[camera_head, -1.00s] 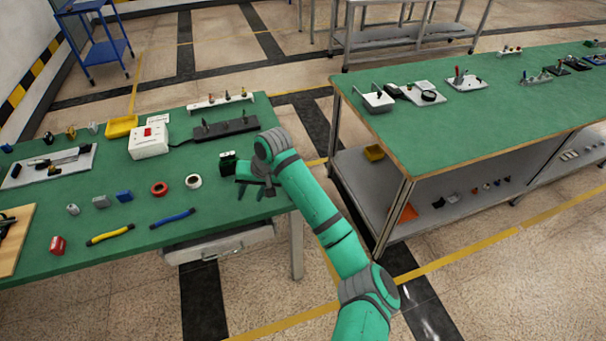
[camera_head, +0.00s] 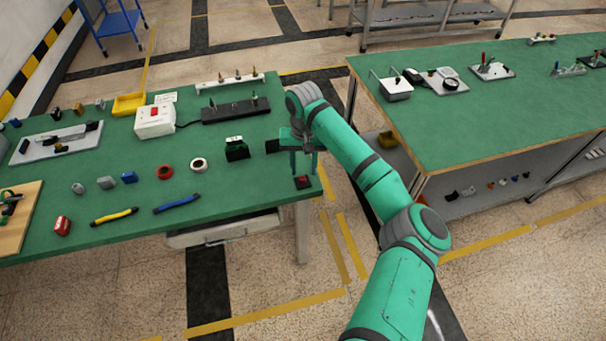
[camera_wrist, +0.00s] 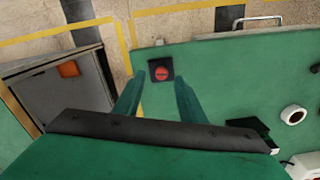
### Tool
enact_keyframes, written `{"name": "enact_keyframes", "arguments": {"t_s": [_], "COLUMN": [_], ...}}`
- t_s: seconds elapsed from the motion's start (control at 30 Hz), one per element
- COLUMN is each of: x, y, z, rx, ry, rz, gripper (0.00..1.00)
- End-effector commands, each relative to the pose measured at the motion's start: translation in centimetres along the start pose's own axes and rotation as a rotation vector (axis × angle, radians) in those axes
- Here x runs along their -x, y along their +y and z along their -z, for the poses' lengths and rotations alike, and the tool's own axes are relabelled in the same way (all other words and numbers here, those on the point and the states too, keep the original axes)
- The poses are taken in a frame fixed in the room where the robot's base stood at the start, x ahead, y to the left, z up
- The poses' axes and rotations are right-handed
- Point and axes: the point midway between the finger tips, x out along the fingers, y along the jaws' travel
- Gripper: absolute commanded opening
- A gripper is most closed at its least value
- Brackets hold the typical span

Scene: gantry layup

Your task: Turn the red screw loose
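The red screw (camera_head: 303,181) sits on a small black square block at the right front corner of the left green table. In the wrist view the screw's round red head (camera_wrist: 161,74) shows a dark slot across it. My gripper (camera_head: 303,167) points down above the block, with its two green fingers spread. In the wrist view my gripper (camera_wrist: 159,84) is open and empty, with the screw showing between and just beyond the fingertips. I cannot tell the exact height gap, but the fingers do not appear to touch the screw.
A black-and-green device (camera_head: 237,149) stands left of my gripper. White tape (camera_head: 198,164), red tape (camera_head: 165,172) and blue-handled pliers (camera_head: 177,204) lie farther left. A drawer (camera_head: 222,232) hangs under the table. A second green table (camera_head: 480,130) stands to the right across a gap.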

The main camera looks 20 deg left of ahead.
Motion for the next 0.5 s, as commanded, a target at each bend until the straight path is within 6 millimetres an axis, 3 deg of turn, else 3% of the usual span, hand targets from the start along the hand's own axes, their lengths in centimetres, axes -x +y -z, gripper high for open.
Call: {"name": "enact_keyframes", "arguments": {"t_s": [0.2,0.5], "x": [-2.9,-4.0], "y": [-0.4,-0.4], "z": [0.0,0.0], "rx": [0.005,0.006], "ry": [0.000,0.001], "rz": [0.000,0.001], "gripper": [0.37,0.37]}}
